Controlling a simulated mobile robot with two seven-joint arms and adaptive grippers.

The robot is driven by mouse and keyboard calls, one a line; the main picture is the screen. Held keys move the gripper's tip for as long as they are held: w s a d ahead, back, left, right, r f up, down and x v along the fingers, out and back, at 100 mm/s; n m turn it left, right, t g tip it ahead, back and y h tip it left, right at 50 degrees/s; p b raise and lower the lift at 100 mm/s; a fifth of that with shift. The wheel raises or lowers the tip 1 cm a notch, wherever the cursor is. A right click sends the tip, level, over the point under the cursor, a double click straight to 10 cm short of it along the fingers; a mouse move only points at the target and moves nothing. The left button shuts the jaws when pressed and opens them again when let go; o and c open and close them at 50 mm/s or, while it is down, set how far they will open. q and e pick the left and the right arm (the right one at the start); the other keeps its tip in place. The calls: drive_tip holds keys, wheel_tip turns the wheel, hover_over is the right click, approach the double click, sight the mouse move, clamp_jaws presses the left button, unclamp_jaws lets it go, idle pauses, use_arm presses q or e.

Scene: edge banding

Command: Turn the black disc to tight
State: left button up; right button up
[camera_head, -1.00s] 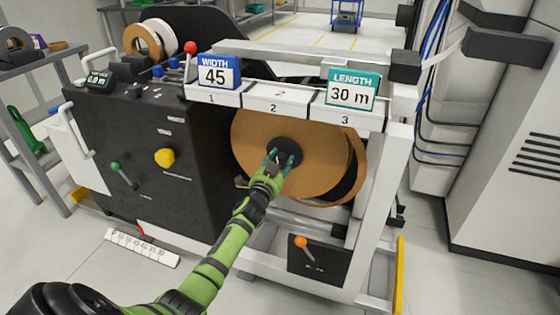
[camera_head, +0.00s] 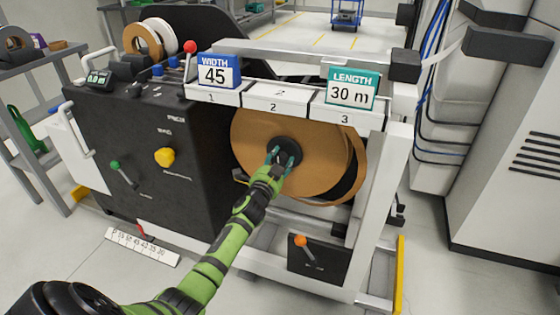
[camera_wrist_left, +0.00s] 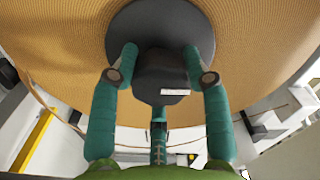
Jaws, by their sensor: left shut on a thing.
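The black disc (camera_head: 293,144) sits at the centre of a large brown roll (camera_head: 318,138) on the front of the machine; in the left wrist view the disc (camera_wrist_left: 192,22) has a dark knob (camera_wrist_left: 160,72) standing out from its middle. A small pale mark shows on the knob. My left gripper (camera_head: 281,157) reaches in from below. In the left wrist view its green fingers (camera_wrist_left: 160,65) stand on both sides of the knob, shut on it. My right gripper is not in view.
An orange-knobbed lever (camera_head: 301,242) is on a dark panel below the roll. A black cabinet with a yellow knob (camera_head: 164,156) and a green-knobbed lever (camera_head: 115,166) stands to the left. White frame posts (camera_head: 382,190) stand to the right. Signs reading 45 (camera_head: 217,71) and 30 m (camera_head: 350,89) stand above.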

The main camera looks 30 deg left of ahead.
use_arm(q)
drive_tip(key=o, duration=1.2)
drive_tip(key=shift+s+a+f, duration=0.15)
drive_tip(key=shift+a+f, duration=0.1)
drive_tip(key=shift+f, duration=0.05)
drive_tip(key=shift+c, duration=0.2)
drive_tip(key=shift+d+r, duration=0.1)
drive_tip(key=shift+r, duration=0.05)
drive_tip(key=v, duration=1.2)
